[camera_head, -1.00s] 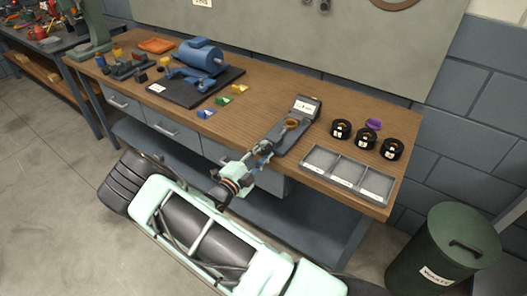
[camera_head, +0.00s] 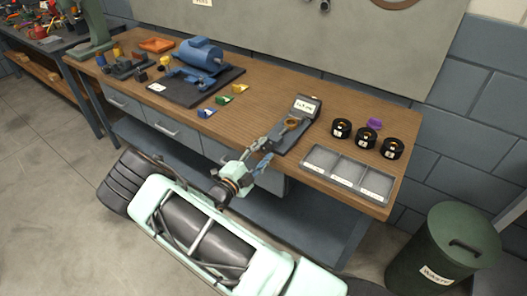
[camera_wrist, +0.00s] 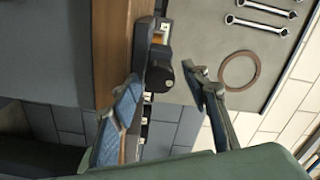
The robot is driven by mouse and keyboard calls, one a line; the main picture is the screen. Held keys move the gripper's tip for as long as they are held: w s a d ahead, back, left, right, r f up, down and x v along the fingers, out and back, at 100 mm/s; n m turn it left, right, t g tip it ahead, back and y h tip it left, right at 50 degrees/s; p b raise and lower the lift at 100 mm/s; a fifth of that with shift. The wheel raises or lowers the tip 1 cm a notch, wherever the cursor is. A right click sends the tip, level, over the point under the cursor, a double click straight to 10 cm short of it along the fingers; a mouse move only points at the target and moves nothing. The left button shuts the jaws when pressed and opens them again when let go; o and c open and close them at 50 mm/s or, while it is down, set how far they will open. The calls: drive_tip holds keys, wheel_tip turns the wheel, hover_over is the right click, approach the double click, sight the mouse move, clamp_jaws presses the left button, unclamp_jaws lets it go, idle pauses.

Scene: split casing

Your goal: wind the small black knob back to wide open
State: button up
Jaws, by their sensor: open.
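A grey fixture (camera_head: 286,137) with a white label stands on the bench and holds a brass-coloured ring (camera_head: 292,124). In the wrist view a small black knob (camera_wrist: 160,77) shows at the fixture's near end, between my finger tips. My gripper (camera_head: 268,149) is at the bench's front edge, in front of this end of the fixture. Its two fingers are spread apart in the wrist view (camera_wrist: 160,71), one on each side of the knob, with visible gaps. In the head view the knob is too small or hidden to make out.
A grey compartment tray (camera_head: 347,174) lies right of the fixture, with black round parts (camera_head: 366,138) and a purple piece (camera_head: 374,124) behind it. Left are coloured blocks (camera_head: 223,99) and a blue machine (camera_head: 201,55) on a dark plate. Bare bench top lies between.

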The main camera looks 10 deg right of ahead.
drive_tip(key=v, duration=0.7)
drive_tip(key=shift+s+a, duration=0.3)
drive_tip(key=shift+s, duration=0.05)
idle(0.4)
